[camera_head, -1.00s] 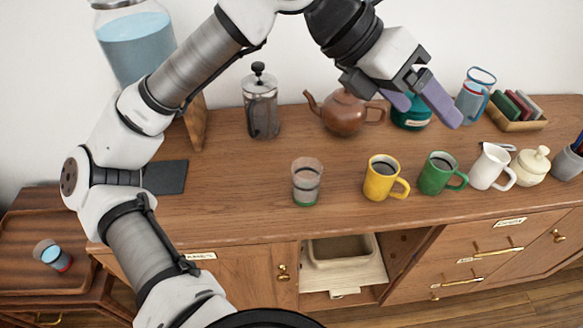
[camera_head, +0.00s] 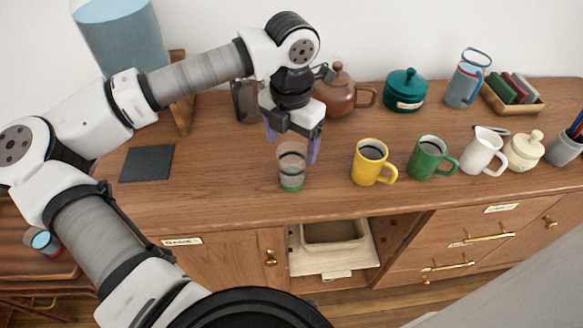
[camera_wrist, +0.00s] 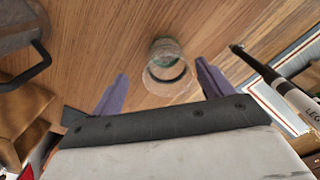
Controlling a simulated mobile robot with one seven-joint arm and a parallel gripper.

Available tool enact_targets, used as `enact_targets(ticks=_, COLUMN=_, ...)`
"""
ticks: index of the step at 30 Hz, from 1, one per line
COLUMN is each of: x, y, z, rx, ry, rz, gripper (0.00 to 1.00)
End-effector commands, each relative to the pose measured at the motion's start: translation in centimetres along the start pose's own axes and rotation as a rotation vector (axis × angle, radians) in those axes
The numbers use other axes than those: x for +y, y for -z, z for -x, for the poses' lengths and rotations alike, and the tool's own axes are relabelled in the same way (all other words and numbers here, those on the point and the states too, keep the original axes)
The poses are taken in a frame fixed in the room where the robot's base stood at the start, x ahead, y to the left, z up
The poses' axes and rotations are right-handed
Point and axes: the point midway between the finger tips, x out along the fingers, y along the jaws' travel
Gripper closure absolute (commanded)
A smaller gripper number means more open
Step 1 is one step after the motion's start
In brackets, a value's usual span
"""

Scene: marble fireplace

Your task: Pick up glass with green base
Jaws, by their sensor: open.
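The glass with the green base (camera_head: 291,168) stands upright on the wooden sideboard, left of the yellow mug. It is clear with a grey band and a green bottom. My gripper (camera_head: 291,146) is open and points down, its purple fingers above and just behind the glass, partly overlapping its rim in the head view. In the wrist view the glass (camera_wrist: 166,68) shows its round rim ahead of and between the two spread fingertips (camera_wrist: 163,74). Nothing is held between the fingers.
A yellow mug (camera_head: 371,163), a green mug (camera_head: 428,159) and a white pitcher (camera_head: 483,152) stand to the right. A brown teapot (camera_head: 337,94) and a French press (camera_head: 245,103), partly hidden by my arm, stand behind. A dark square mat (camera_head: 147,163) lies left.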

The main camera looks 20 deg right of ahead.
Motion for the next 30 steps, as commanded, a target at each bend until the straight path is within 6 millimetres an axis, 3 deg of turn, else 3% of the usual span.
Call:
enact_targets(ticks=8, x=-0.4, y=0.4, z=-2.0, rx=0.001, ry=0.003, rz=-0.003, gripper=0.21)
enact_targets(ticks=16, x=-0.9, y=0.9, z=-5.8, rx=-0.001, ry=0.003, rz=-0.002, gripper=0.21)
enact_targets(ticks=25, x=-0.9, y=0.9, z=-6.4, rx=-0.001, ry=0.001, rz=-0.002, gripper=0.21)
enact_targets(ticks=30, x=-0.9, y=0.9, z=-6.3, rx=-0.001, ry=0.001, rz=-0.002, gripper=0.43)
